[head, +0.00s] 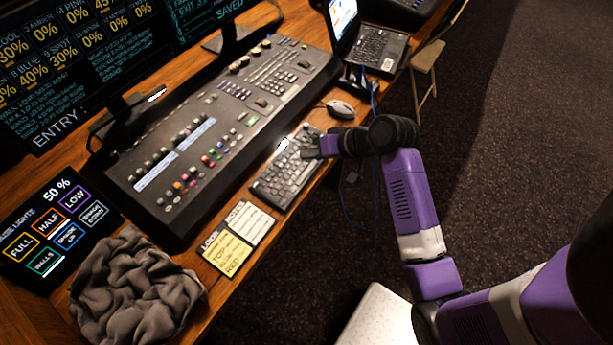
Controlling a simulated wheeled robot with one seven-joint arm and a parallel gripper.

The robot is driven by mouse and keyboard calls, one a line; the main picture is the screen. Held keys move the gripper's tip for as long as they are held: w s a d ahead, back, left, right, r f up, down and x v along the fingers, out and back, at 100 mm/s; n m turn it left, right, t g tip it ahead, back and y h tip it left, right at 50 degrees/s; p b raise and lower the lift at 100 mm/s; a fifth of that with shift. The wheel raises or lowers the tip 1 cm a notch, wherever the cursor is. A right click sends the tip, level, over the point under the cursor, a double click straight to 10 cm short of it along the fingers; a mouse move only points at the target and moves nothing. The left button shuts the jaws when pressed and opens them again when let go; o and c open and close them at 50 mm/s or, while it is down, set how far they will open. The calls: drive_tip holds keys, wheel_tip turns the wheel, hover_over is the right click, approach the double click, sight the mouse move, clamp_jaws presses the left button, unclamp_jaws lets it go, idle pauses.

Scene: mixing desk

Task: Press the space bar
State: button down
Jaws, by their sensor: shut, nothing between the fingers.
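The keyboard (284,178) is black and lies on the wooden desk in front of the mixing console, running from lower left to upper right. Its space bar is too small to make out clearly. My gripper (308,147) is shut and empty. It is over the keyboard's upper right part, reaching in from the right. The gripper and wrist hide some of the keyboard's far right end. I cannot tell whether the fingertips touch the keys.
The mixing console (150,204) is behind the keyboard. Paper notes (226,254), a grey cloth (135,290) and a touch panel (45,262) lie lower left. A blue cable hangs by my wrist.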

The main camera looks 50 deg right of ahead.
wheel_tip(320, 180, down, 3)
drive_tip(key=shift+r+b, duration=0.1)
drive_tip(key=shift+b, duration=0.95)
drive_tip(key=shift+f+b, duration=0.55)
drive_tip(key=shift+f, duration=0.65)
drive_tip(key=shift+f, duration=0.15)
drive_tip(key=shift+f, duration=0.25)
drive_tip(key=shift+f, duration=0.3)
idle(0.6)
drive_tip(key=shift+r, duration=0.1)
drive_tip(key=shift+r+p, duration=0.65)
drive_tip(key=shift+p, duration=0.15)
wheel_tip(320, 180, up, 5)
drive_tip(key=p, duration=0.5)
